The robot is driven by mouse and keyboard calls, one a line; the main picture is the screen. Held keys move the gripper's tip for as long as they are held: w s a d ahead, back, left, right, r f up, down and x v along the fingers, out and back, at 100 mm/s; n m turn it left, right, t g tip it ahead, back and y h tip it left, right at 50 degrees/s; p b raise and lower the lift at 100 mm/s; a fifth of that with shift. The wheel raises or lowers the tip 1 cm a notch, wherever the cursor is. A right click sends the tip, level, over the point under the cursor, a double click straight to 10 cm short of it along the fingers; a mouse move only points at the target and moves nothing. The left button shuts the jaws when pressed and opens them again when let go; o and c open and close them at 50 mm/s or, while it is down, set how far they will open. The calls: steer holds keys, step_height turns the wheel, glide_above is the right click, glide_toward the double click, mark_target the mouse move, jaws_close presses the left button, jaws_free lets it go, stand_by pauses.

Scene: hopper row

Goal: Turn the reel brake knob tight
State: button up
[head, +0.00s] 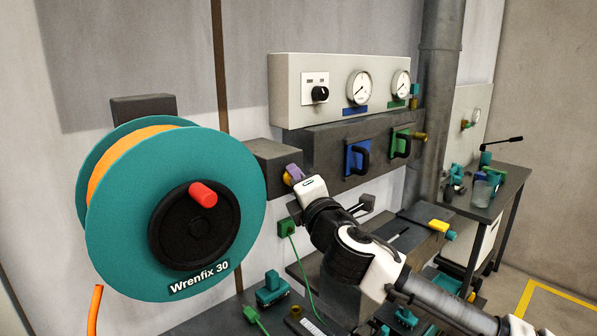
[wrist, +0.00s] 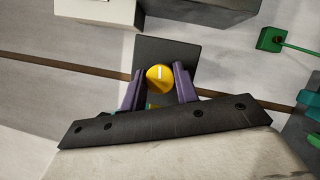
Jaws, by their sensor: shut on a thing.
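The reel (head: 235,160) has teal flanges, an orange hose and a black hub with a red handle (head: 203,194). The yellow reel brake knob (wrist: 160,79) is round, with a white line on its face that runs nearly upright in the wrist view. It sits in front of a dark plate (wrist: 165,52). A sliver of the yellow knob (head: 287,179) shows in the head view, beside the reel. My gripper (wrist: 158,75) has its purple fingers on both sides of the knob and is shut on it. In the head view my gripper (head: 294,172) hides most of the knob.
A grey panel (head: 340,85) with gauges and a black switch is higher up. Blue and green handled plates (head: 357,158) are to the right. A cluttered bench (head: 500,185) stands far right.

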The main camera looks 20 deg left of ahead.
steer(key=shift+r+m+g+h+p, duration=0.1)
steer(key=shift+m+g+h+p, duration=0.4)
steer(key=shift+m+p, duration=1)
steer(key=shift+m+g+h+p, duration=0.5)
steer(key=shift+m+p, duration=0.35)
steer(key=shift+m, duration=1.25)
steer(key=o, duration=1)
steer(key=shift+d, duration=0.1)
steer(key=b+v, duration=0.3)
steer(key=v, duration=1)
steer(key=shift+s+d+r+b, duration=0.15)
steer(key=shift+s+b, duration=0.15)
